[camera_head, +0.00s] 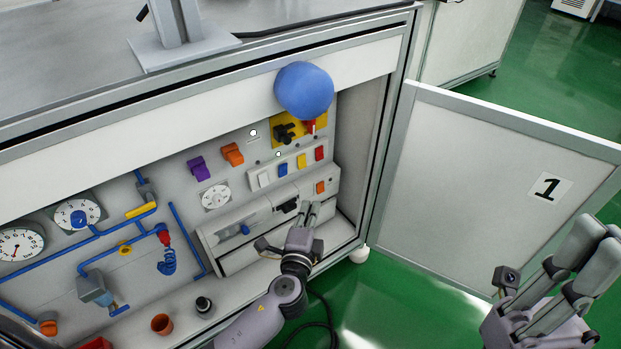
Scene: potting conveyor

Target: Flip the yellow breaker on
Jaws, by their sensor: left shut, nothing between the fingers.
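The yellow breaker (301,161) is a small yellow switch on a light panel inside the open cabinet. It sits in a row between a blue breaker (283,169) and a red breaker (319,153), with a white breaker (263,179) at the left end. Whether it is up or down is too small to tell. My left gripper (313,207) is shut and empty, in front of the lower part of the panel, below the breaker row and apart from the yellow breaker. My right gripper (583,250) is at the lower right, before the open door, away from the panel.
An orange switch (320,187) is close above my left gripper. A blue ball-like knob (303,90) juts out above the breakers, near a yellow plate with a black rotary switch (285,133). The open door (480,190), marked 1, stands to the right. Pipes and gauges fill the left.

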